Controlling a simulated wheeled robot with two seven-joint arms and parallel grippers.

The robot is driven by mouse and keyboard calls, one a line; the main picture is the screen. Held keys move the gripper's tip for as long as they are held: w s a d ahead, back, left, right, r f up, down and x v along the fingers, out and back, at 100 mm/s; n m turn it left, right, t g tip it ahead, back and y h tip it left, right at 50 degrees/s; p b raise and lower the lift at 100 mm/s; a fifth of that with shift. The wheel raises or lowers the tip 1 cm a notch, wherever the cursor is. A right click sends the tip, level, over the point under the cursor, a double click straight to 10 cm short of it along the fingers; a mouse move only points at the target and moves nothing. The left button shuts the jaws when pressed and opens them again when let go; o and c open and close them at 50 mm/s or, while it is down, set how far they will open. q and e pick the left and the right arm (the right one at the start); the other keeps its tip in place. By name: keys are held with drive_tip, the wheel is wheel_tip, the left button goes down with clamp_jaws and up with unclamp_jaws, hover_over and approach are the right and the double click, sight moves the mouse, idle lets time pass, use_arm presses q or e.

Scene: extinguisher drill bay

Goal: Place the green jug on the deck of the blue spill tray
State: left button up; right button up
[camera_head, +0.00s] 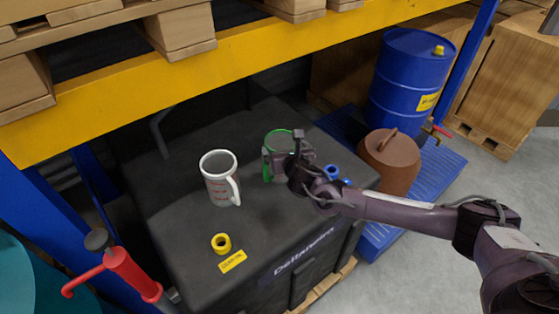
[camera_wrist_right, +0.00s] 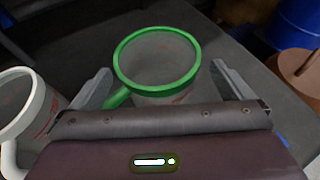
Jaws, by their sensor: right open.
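The green jug (camera_head: 279,138), clear-walled with a green rim and handle, stands upright on the black tank top, partly hidden by my right gripper (camera_head: 284,164). In the right wrist view the green jug (camera_wrist_right: 158,62) sits between the two spread fingers of my right gripper (camera_wrist_right: 163,84). The right gripper is open, one finger on each side of the jug; I cannot tell whether either touches it. The blue spill tray (camera_head: 441,166) lies on the floor to the right of the tank. My left gripper is not in view.
A blue drum (camera_head: 408,75) and a brown lidded can (camera_head: 389,160) stand on the tray; its right part is bare. A white jug (camera_head: 220,178) stands left of the green one. A yellow shelf beam (camera_head: 250,45) crosses above. A red pump (camera_head: 120,265) stands front left.

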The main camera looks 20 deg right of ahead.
sight(278, 138)
drive_tip(key=p+x, duration=0.1)
drive_tip(key=x, duration=0.3)
drive_tip(key=shift+w+a, duration=0.15)
drive_tip(key=shift+w, duration=0.05)
drive_tip(key=shift+r, duration=0.1)
drive_tip(key=c, duration=1.2)
